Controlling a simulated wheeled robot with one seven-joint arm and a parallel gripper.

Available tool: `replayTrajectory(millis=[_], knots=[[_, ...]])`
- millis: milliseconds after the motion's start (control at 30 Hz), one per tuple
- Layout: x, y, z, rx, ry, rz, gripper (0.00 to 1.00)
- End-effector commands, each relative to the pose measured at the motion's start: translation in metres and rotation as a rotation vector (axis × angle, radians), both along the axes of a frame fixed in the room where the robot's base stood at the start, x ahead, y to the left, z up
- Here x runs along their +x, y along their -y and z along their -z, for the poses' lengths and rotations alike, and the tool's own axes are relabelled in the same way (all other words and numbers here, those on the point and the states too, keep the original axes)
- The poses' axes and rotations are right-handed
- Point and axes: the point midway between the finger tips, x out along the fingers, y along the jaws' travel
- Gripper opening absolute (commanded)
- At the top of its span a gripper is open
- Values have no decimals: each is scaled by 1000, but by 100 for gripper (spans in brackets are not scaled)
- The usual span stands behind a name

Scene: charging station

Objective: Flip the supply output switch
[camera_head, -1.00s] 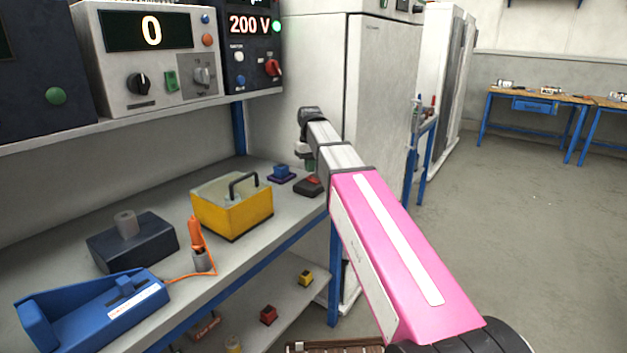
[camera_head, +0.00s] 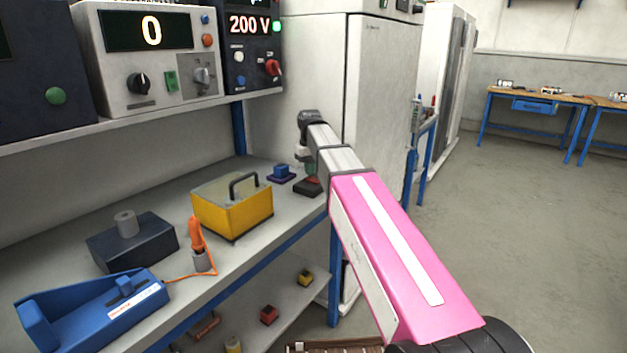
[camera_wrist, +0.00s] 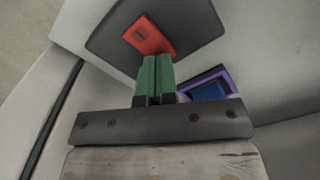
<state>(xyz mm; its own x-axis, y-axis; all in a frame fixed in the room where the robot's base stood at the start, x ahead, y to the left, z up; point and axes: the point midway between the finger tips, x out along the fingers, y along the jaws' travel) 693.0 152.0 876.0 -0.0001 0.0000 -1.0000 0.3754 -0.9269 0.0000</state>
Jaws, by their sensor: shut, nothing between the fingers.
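A red rocker-like piece (camera_wrist: 149,36) sits on a dark plate (camera_wrist: 110,40) in the wrist view. In the head view this dark base (camera_head: 307,188) lies at the bench's right end, partly hidden by my arm. My gripper (camera_wrist: 156,60) has its green fingers shut and empty. The fingertips appear right at the near edge of the red piece; I cannot tell whether they touch it. The dark supply unit (camera_head: 235,75) on the upper shelf reads 200 V, with a lit green light (camera_head: 277,27) and a red knob (camera_head: 272,68). No label marks the output switch legibly.
A blue block on a purple base (camera_wrist: 208,91) lies close right of my fingers. A yellow box with a handle (camera_head: 232,212) stands left on the bench. A tall pale cabinet (camera_head: 385,90) stands behind my arm. The floor at right is open.

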Motion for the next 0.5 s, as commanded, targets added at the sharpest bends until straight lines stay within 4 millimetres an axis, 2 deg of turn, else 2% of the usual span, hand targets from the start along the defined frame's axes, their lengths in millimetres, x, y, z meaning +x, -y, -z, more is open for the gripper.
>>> replayTrajectory(millis=[500], knots=[[0,0,7,0,0,0,0]])
